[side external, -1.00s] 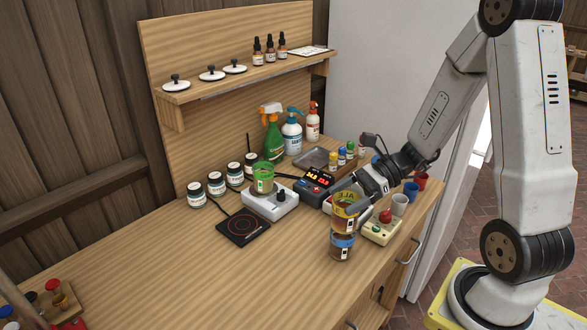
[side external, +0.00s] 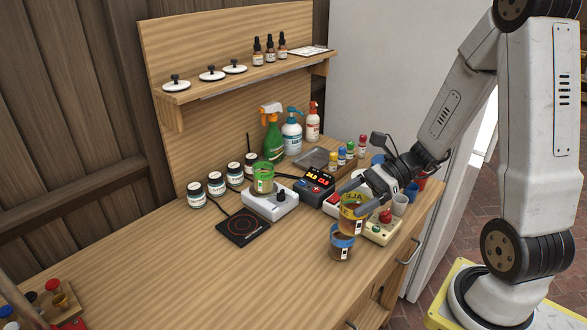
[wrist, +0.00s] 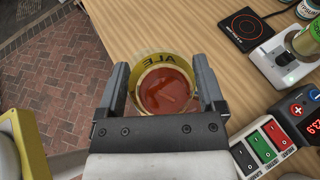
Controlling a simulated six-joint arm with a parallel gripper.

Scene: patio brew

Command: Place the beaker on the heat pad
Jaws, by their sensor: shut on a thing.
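My gripper (side external: 364,192) is shut on a beaker with a yellow band marked ALE (side external: 353,213). In the wrist view the gripper (wrist: 160,78) has a finger on each side of this beaker, and red-brown liquid (wrist: 166,90) shows inside it. The heat pad (side external: 243,227), a black square with red rings, lies bare on the bench to the left; it also shows in the wrist view (wrist: 246,27). A blue-banded beaker (side external: 341,243) stands on the bench just below the held one in the side view. A green-banded beaker (side external: 263,181) stands on a white device.
The white device with a knob (side external: 270,204) sits beside the heat pad. A dark controller with a lit display (side external: 315,187) and a beige box with a red button (side external: 383,227) stand near my gripper. Jars and spray bottles line the back.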

